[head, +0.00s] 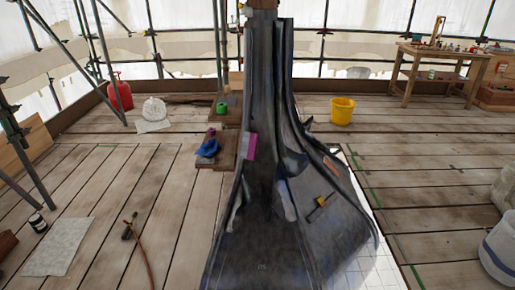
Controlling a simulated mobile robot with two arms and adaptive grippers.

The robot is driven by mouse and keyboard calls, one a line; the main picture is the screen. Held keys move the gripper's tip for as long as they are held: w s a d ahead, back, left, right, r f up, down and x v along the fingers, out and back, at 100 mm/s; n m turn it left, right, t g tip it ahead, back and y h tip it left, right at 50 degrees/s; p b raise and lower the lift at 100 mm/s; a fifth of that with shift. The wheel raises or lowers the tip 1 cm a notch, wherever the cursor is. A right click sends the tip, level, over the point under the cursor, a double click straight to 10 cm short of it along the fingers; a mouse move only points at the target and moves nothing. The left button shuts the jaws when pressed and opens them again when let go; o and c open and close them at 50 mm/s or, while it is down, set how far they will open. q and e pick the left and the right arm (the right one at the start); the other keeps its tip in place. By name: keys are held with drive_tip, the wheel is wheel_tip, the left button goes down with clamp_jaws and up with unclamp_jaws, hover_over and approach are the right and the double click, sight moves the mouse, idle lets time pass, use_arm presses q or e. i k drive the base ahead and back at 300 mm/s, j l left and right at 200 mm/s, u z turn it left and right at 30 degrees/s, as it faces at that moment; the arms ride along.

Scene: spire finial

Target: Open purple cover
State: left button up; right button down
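A flat purple-magenta panel (248,146), which looks like the purple cover, sits on the left side of the tall dark grey metal-clad spire (268,120). It is tilted slightly, and a paler strip shows along its left edge. I cannot tell whether it is open or closed. A small purple item (211,132) is on the wooden boards left of the spire, beside a blue object (207,149). Neither of my grippers can be made out in the head view.
A green item (221,108) stands left of the spire. A yellow bucket (341,111) and a wooden workbench (438,58) are at the right. A red can (119,92) and scaffold poles stand left.

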sight(249, 141)
drive_tip(key=i+l, duration=0.3)
drive_tip(key=l, duration=0.2)
drive_tip(key=i+l, duration=0.25)
drive_tip(key=l, duration=0.2)
drive_tip(key=i+l+z, duration=0.1)
drive_tip(key=i+l, duration=0.2)
drive_tip(key=l, duration=0.2)
drive_tip(key=i+l, duration=0.3)
drive_tip(key=l, duration=0.15)
